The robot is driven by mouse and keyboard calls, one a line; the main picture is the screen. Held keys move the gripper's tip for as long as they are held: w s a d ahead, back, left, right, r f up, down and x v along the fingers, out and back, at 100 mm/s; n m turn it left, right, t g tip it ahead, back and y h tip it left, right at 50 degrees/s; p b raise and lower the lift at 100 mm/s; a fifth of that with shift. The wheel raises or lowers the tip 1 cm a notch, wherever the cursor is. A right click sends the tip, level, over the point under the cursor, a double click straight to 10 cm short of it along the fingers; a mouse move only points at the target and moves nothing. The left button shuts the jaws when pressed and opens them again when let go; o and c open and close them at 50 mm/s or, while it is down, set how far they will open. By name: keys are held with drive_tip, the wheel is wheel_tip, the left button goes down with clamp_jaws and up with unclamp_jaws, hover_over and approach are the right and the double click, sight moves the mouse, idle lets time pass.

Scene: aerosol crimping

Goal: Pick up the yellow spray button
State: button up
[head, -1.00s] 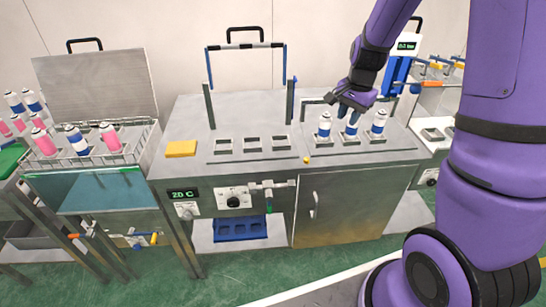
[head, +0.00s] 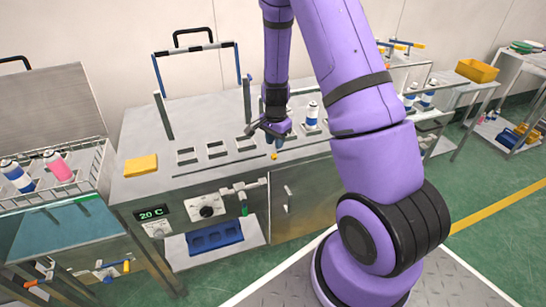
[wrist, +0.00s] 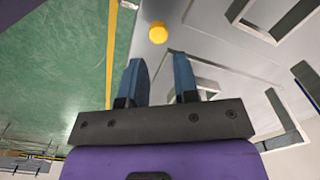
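The yellow spray button (head: 274,156) is a small round yellow piece at the front edge of the steel worktop (head: 140,190). In the wrist view the button (wrist: 158,33) lies beyond my fingertips, between the lines of the two fingers, close to the worktop's edge. My gripper (wrist: 161,62) is open with its blue fingers apart and nothing between them. In the head view my gripper (head: 277,132) hangs just above and behind the button, apart from it.
Empty square holders (head: 217,150) sit left of the gripper. A blue-and-white can (head: 312,114) stands close on the right, with others partly hidden by my arm. A yellow block (head: 141,166) lies at the left. A wire rack (head: 100,165) with cans stands further left.

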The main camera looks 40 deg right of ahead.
sight(273, 155)
drive_tip(key=shift+s+a+f, duration=0.1)
drive_tip(key=shift+a+f, duration=0.15)
drive_tip(key=shift+f, duration=1.05)
drive_tip(key=shift+a+f, duration=0.2)
drive_tip(key=shift+f, duration=1.1)
drive_tip(key=shift+c, duration=0.2)
clamp_jaws()
